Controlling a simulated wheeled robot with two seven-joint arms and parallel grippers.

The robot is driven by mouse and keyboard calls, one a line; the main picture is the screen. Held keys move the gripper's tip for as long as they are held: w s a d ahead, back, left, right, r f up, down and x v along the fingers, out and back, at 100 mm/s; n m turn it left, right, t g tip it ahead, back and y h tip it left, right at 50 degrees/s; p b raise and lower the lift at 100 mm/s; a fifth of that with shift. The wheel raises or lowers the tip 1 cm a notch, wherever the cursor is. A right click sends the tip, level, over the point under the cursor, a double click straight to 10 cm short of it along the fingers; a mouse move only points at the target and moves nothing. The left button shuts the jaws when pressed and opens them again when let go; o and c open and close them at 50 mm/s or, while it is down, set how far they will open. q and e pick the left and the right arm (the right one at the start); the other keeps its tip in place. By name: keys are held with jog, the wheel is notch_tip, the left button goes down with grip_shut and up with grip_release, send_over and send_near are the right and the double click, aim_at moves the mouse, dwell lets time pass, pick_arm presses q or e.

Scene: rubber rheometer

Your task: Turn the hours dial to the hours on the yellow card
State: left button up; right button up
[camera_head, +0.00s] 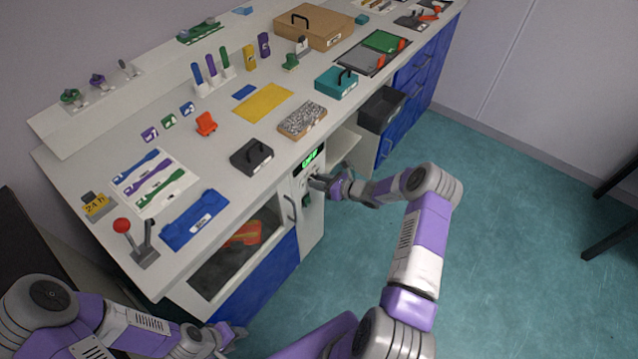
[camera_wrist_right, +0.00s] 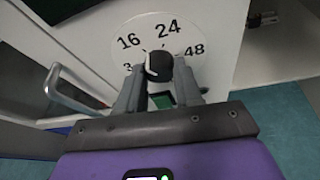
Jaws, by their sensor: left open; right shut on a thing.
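The hours dial has a black knob (camera_wrist_right: 158,66) on a white round scale (camera_wrist_right: 140,32), showing 16, 24 and 48 and a partly hidden number at left. A pale mark shows on the knob's left side; its exact pointing is unclear. My right gripper (camera_wrist_right: 158,92) is shut on the knob, and in the head view (camera_head: 322,183) it is at the cabinet front. My left gripper (camera_head: 228,335) is open and empty, low at the bottom of the view.
A green lit display (camera_head: 310,158) sits above the dial. A cabinet handle (camera_head: 291,208) is left of it; an open door (camera_head: 345,146) and dark drawer (camera_head: 382,108) are to the right. The bench top holds many tools and cases.

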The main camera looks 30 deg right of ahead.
jog(key=m+y+b, duration=0.1)
jog(key=m, duration=0.2)
jog(key=m+y+b, duration=0.2)
jog(key=m, duration=0.1)
jog(key=m+y+b, duration=0.1)
jog(key=m+b, duration=0.1)
jog(key=shift+w+d+f+m, duration=0.1)
jog(key=shift+d+f+m, duration=0.15)
jog(key=shift+m, duration=0.15)
jog(key=shift+m+y, duration=0.3)
dwell(0.3)
jog(key=o, duration=1)
jog(key=shift+o, duration=0.2)
jog(key=p+v, duration=0.1)
jog(key=v, duration=0.6)
jog(key=shift+s+d, duration=0.2)
jog(key=shift+s, duration=0.05)
